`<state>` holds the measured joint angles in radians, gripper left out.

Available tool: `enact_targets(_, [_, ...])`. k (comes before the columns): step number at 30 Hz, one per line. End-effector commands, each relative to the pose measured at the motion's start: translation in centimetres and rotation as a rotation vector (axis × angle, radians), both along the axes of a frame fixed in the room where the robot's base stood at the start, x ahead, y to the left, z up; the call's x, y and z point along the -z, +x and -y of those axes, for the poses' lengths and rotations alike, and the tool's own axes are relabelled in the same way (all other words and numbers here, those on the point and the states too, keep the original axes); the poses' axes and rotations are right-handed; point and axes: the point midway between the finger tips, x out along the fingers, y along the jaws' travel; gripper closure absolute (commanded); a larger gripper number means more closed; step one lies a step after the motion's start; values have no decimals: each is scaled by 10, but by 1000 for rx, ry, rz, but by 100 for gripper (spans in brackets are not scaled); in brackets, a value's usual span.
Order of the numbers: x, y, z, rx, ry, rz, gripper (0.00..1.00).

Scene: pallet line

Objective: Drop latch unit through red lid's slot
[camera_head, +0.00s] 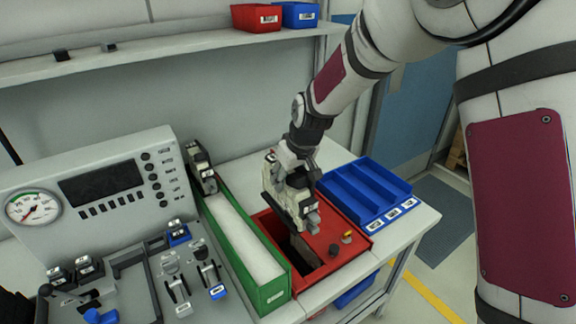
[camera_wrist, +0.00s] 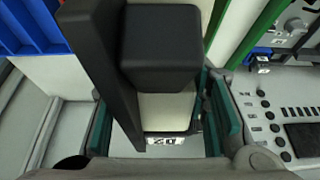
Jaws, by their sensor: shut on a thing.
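My gripper (camera_head: 288,180) is shut on the latch unit (camera_head: 298,203), a cream and dark grey block, and holds it over the red box. The red lid (camera_head: 352,252) has a black knob and an orange knob at its front right. A dark opening (camera_head: 304,258) shows in the red top, below and in front of the unit; the unit and gripper hide part of it. In the wrist view the unit (camera_wrist: 165,108) sits between the teal finger pads, with a black block on top and a white label. I cannot tell whether its lower end is inside the slot.
A green bin (camera_head: 273,292) with white filling stands just left of the red box. A blue compartment tray (camera_head: 368,190) stands to its right. A similar dark unit (camera_head: 199,167) stands behind the green bin. A gauge panel (camera_head: 98,185) and a fixture with small latches are further left.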

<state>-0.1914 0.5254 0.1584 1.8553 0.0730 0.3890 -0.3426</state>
Motion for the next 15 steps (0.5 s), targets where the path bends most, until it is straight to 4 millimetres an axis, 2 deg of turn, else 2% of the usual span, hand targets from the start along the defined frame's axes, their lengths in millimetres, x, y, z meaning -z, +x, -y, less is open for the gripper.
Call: enact_targets(15, [33,0,0,-1,0,0,100])
